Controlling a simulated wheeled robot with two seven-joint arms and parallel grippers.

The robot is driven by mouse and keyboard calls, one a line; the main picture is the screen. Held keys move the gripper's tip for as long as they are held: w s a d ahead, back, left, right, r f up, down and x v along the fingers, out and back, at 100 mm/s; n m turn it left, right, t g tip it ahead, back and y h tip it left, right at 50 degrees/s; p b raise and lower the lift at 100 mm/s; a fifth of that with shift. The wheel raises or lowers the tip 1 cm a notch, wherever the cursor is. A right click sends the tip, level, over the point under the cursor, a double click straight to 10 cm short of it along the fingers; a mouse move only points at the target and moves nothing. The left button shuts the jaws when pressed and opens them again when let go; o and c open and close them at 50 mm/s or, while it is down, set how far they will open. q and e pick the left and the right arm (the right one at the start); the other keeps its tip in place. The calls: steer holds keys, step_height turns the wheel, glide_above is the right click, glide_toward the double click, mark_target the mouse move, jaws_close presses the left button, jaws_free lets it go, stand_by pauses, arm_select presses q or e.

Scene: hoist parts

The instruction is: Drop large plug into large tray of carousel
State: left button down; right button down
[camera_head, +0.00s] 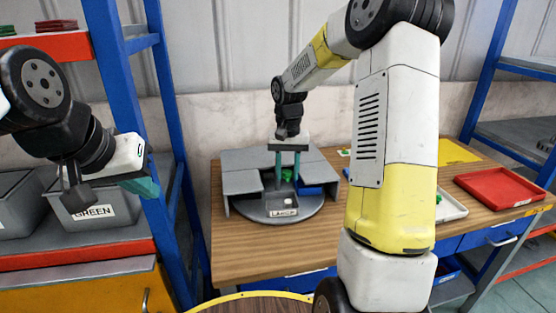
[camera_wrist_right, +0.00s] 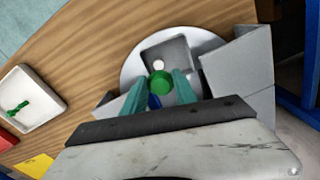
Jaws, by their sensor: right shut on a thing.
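The carousel (camera_head: 240,183) is a grey round unit on the wooden table, with a tray labelled LARGE (camera_head: 283,212) at its front. In the right wrist view this grey tray (camera_wrist_right: 178,48) lies just beyond my fingertips, with a small white thing (camera_wrist_right: 158,65) in it. My right gripper (camera_head: 287,176) points down over the carousel. It is shut on a green round plug (camera_wrist_right: 160,83), held between its teal fingers above the carousel; the exact height is unclear. My left gripper (camera_head: 152,184) hangs at the left by the blue rack post; its finger gap is not clear.
Grey raised covers stand around the tray, and a blue compartment (camera_head: 313,190) shows beside it. A GREEN-labelled bin (camera_head: 92,212) stands at left.

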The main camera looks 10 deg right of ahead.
mark_target(288, 172)
steer(key=shift+f, duration=0.2)
steer(key=c, duration=0.9)
jaws_free()
steer(key=shift+r, duration=3.95)
steer(key=s+a+r+n+t+y, duration=0.1)
steer(key=s+r+t, duration=0.2)
steer(key=s, duration=0.9)
steer(key=s+a+r+n+t+y, duration=0.1)
steer(key=s+r+n+t, duration=0.1)
steer(key=s, duration=1)
step_height(288, 172, up, 3)
steer(key=shift+f+t, duration=0.15)
steer(key=shift+t, duration=0.45)
